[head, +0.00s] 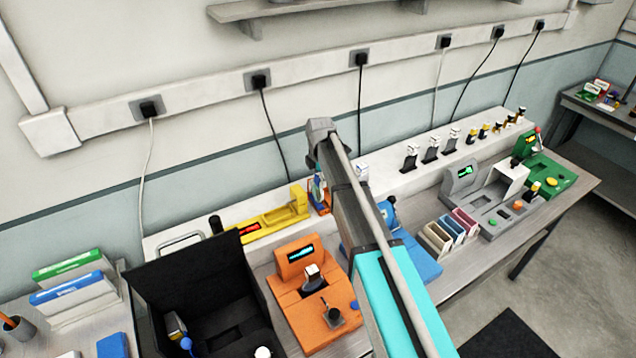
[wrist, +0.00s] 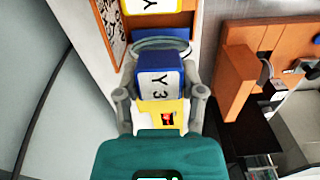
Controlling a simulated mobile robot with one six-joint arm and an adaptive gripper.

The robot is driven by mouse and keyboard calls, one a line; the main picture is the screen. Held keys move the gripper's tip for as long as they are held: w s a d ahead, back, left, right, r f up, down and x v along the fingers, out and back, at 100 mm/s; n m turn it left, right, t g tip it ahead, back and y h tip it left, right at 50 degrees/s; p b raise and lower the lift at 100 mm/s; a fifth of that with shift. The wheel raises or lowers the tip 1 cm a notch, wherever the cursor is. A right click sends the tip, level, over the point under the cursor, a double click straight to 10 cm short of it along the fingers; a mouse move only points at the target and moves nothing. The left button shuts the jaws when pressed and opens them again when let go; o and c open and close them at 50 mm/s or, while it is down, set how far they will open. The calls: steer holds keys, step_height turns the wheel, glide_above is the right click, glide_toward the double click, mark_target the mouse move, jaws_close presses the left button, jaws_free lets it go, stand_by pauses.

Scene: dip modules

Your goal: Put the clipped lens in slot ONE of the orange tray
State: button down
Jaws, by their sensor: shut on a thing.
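My gripper (wrist: 159,93) is shut on a small blue block (wrist: 153,67) with a white face marked "Y 3", seen in the wrist view. I cannot tell whether this block is the clipped lens. The orange tray (head: 296,314) stands on the bench in the head view, with a small lit display and a dark-and-white piece standing in it. A grey clip-like piece (head: 332,317) sits at its front. Part of an orange body, probably the tray, shows right in the wrist view (wrist: 235,82). Slot marks are unreadable. In the head view my arm hides most of my gripper.
A black open box (head: 165,283) stands left of the orange tray, and a yellow fixture (head: 275,221) behind it. A grey unit (head: 462,183) and a green unit (head: 552,177) stand to the right. A yellow-edged white label (wrist: 150,5) is just beyond the held block.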

steer(key=shift+f, duration=0.1)
steer(key=shift+c, duration=1.1)
jaws_free()
step_height(320, 180, up, 12)
steer(key=p, duration=1.2)
